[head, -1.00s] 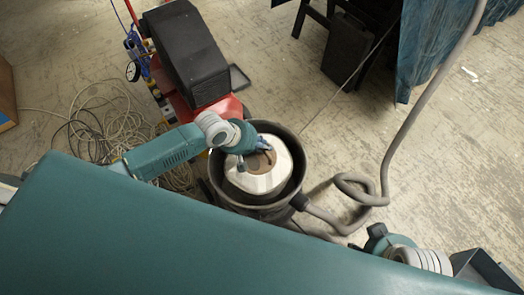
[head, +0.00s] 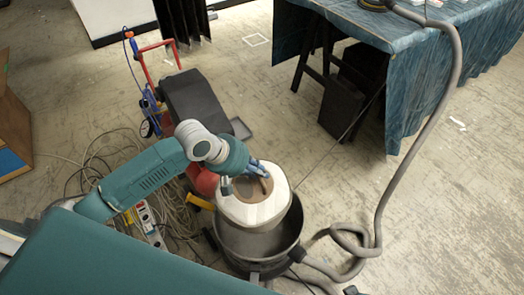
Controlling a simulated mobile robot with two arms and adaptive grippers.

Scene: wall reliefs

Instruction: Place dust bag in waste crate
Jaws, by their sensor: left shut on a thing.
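The dust bag (head: 256,212) is white with a brown collar plate. My left gripper (head: 259,171), with blue fingers, is shut on the collar at the top of the bag. The bag hangs partly above the open grey vacuum drum (head: 260,268) and covers its far rim. Its lower part is at the drum's mouth; whether it touches the wall I cannot tell. No waste crate can be made out. My right gripper is out of view.
A red compressor with a black box (head: 193,98) stands behind the drum. Tangled cables (head: 105,150) lie at left. A grey hose (head: 400,165) runs from the drum up to the blue-draped table (head: 410,45). The floor (head: 310,170) between drum and table is mostly open.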

